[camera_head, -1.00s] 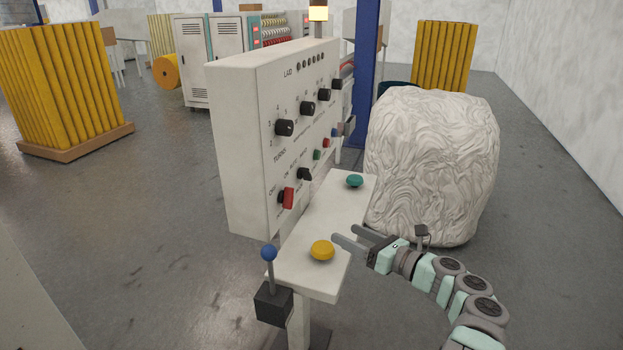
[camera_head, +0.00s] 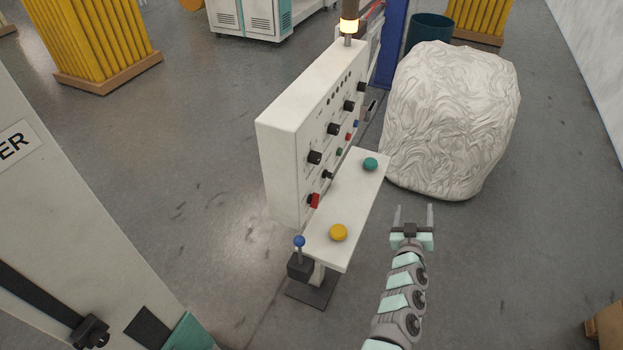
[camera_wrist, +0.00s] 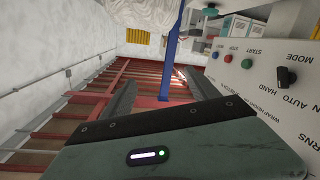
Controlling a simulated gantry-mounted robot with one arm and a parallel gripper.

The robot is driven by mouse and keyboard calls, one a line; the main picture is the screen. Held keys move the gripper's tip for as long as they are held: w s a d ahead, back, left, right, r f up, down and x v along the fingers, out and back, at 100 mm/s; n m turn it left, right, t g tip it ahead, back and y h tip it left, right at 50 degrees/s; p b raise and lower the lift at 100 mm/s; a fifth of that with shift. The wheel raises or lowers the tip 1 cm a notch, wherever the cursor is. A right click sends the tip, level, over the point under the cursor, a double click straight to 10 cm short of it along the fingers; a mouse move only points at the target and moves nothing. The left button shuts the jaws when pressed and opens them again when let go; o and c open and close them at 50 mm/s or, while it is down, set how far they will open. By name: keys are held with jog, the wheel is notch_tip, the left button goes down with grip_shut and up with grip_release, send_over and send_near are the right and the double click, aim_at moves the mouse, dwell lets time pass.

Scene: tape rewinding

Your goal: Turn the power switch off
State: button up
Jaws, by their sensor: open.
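The white control panel (camera_head: 285,150) stands left of my gripper in the head view. A red switch (camera_head: 314,201), probably the power switch, sits low on its face at the near end; its exact setting is too small to tell. My gripper (camera_head: 413,208) is open and empty, right of the panel's white shelf and apart from it. Its fingers point away from the head camera. In the wrist view my open fingers (camera_wrist: 163,82) show nothing between them. The panel (camera_wrist: 250,90) is at the right there, with a black mode knob (camera_wrist: 285,77); the red switch is not visible.
The shelf holds a yellow button (camera_head: 338,232) and a green button (camera_head: 370,164). A blue-knobbed lever (camera_head: 299,241) stands at its near end. A large white wrapped bundle (camera_head: 450,120) stands beyond my gripper.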

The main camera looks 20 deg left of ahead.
jog(key=s+a+r+n+g+y+p, duration=0.1)
jog(key=s+a+r+n+y+p, duration=0.2)
jog(key=a+n, duration=0.35)
jog(key=s+a+r+n+g+y+p, duration=0.1)
jog(key=s+a+n+g+y, duration=0.1)
jog(key=s+a+n+y, duration=0.4)
jog(key=n+g+p, duration=0.3)
jog(key=n+g, duration=0.1)
jog(key=n, duration=0.2)
send_near(316, 203)
jog(key=b+x, duration=0.2)
jog(key=x, duration=0.5)
jog(key=shift+w+b, duration=0.15)
jog(key=shift+b, duration=0.2)
jog(key=shift+b+x, duration=0.45)
jog(key=shift+x, duration=0.45)
jog(key=shift+a, duration=0.1)
jog(key=shift+c, duration=0.2)
jog(key=c, duration=1.3)
